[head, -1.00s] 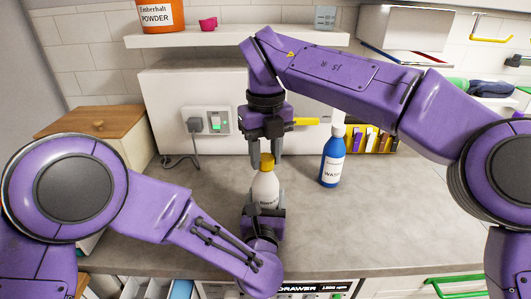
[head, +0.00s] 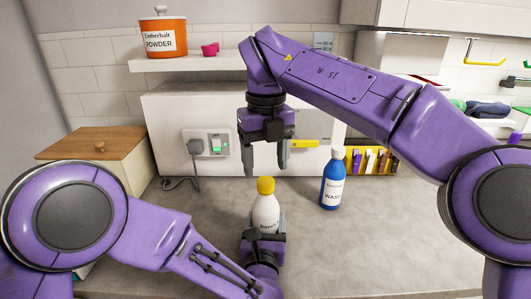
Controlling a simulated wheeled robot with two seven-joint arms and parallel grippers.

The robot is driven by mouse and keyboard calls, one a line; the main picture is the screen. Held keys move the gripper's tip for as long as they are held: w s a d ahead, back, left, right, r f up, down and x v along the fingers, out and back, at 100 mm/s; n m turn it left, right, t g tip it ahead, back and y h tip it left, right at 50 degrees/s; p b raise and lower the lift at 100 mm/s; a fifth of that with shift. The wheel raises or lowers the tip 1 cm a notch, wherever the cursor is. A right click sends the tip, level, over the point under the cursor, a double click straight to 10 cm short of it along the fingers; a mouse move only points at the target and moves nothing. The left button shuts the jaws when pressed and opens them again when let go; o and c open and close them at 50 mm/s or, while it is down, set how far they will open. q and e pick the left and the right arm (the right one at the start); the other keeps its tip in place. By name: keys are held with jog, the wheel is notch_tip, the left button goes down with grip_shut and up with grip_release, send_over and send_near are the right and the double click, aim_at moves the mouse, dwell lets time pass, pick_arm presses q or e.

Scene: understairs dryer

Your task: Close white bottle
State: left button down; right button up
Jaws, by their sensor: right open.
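The white bottle (head: 264,213) stands upright on the grey counter, with a yellow cap (head: 265,186) on its top. My right gripper (head: 267,172) points straight down above the cap. Its two fingers are spread wide and empty, with tips just above the cap and to either side of it.
A blue wash bottle (head: 332,182) with a white cap stands to the right. Behind are a wall socket with plug (head: 207,144) and a yellow rack (head: 370,163). A wooden-topped box (head: 92,145) is at left. An orange powder tub (head: 162,37) sits on the shelf.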

jog(key=shift+r, duration=1.7)
pick_arm(q)
jog(key=shift+c, duration=0.2)
grip_release()
jog(key=shift+s+f, duration=0.1)
jog(key=shift+s, duration=0.25)
pick_arm(e)
jog(key=shift+f, duration=0.2)
pick_arm(q)
jog(key=s+b, duration=0.1)
jog(key=s, duration=0.5)
jog(key=s+a+b, duration=0.1)
jog(key=s, duration=0.2)
jog(key=shift+s+b, duration=0.3)
jog(key=shift+s, duration=0.1)
pick_arm(e)
notch_tip(320, 180, down, 2)
jog(key=shift+f, duration=0.15)
jog(key=shift+a, duration=0.1)
